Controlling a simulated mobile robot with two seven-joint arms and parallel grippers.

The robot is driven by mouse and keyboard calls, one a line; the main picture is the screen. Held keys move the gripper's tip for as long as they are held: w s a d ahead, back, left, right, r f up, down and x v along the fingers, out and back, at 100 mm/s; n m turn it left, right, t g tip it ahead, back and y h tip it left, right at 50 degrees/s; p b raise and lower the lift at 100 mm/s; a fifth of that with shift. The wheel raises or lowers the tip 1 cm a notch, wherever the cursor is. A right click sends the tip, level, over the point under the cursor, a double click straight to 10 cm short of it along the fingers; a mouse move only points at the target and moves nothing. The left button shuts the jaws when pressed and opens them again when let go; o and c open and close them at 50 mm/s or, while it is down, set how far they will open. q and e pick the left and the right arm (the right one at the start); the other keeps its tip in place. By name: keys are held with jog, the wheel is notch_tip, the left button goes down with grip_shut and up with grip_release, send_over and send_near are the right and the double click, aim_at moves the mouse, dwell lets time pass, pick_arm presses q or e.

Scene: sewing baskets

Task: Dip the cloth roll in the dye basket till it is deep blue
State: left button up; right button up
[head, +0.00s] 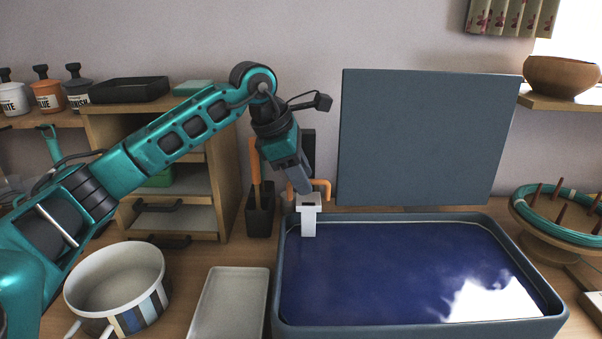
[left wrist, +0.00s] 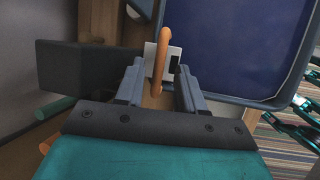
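The dye basket (head: 275,290) is a wide grey-blue tub of deep blue liquid, with a bright reflection at its front right. At its back left corner is a white block (head: 309,222) with an orange handle (head: 326,187). My left gripper (head: 306,188) points down at this handle. In the left wrist view the orange handle (left wrist: 164,45) rises between my two fingers (left wrist: 160,88), which stand apart with gaps on both sides. The white block (left wrist: 149,58) is just beyond the fingertips. I cannot make out a cloth roll in either view.
A tall grey panel (head: 425,135) stands behind the basket. A dark holder (head: 260,222) with an orange stick is left of the block. A pale tray (head: 230,300) and a striped pot (head: 140,310) stand at the front left. A pegged ring stand (head: 560,225) is at right.

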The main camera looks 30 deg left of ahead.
pick_arm(q)
jog(key=shift+r, duration=0.1)
jog(key=p+v, duration=0.1)
jog(key=v, duration=1.2)
jog(key=shift+p, duration=0.3)
dwell(6.3)
